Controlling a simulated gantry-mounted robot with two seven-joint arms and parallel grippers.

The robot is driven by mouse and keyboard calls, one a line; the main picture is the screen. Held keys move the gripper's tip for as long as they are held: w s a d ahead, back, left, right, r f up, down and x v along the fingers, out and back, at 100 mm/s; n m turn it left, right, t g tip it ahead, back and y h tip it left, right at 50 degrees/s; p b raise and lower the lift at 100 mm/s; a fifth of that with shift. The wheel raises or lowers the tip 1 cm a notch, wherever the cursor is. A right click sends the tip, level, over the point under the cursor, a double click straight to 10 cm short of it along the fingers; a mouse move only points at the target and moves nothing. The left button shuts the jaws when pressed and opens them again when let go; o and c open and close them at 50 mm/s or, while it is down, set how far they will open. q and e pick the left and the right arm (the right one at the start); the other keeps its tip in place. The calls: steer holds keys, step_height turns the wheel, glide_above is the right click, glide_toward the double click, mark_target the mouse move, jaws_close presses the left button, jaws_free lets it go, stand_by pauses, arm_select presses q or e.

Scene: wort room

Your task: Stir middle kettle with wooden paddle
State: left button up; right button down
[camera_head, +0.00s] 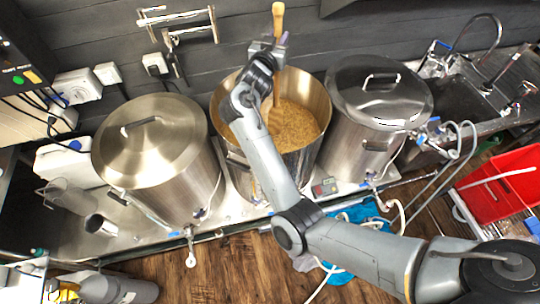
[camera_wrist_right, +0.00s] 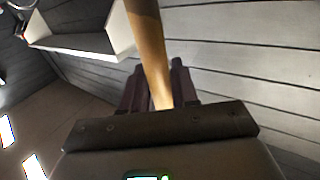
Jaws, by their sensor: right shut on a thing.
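The middle kettle (camera_head: 305,98) is open and holds a tan, grainy mash (camera_head: 292,122). The wooden paddle (camera_head: 278,20) stands nearly upright, its handle top above the kettle and its lower part in front of or in the mash. My right gripper (camera_head: 277,50) is shut on the paddle's handle above the kettle's far rim. In the right wrist view the handle (camera_wrist_right: 150,50) runs down between the dark fingers (camera_wrist_right: 160,88). My right forearm covers part of the kettle's left front. My left gripper does not show.
A lidded kettle (camera_head: 150,140) stands at left and another lidded kettle (camera_head: 378,90) at right, close to the middle one. A wall rack (camera_head: 178,28) hangs behind. A sink (camera_head: 465,100) and a red crate (camera_head: 505,185) are at right. Hoses lie in front.

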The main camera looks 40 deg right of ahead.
step_height(320, 180, up, 16)
steer(key=shift+f, duration=0.25)
steer(key=shift+r, duration=0.2)
stand_by(0.9)
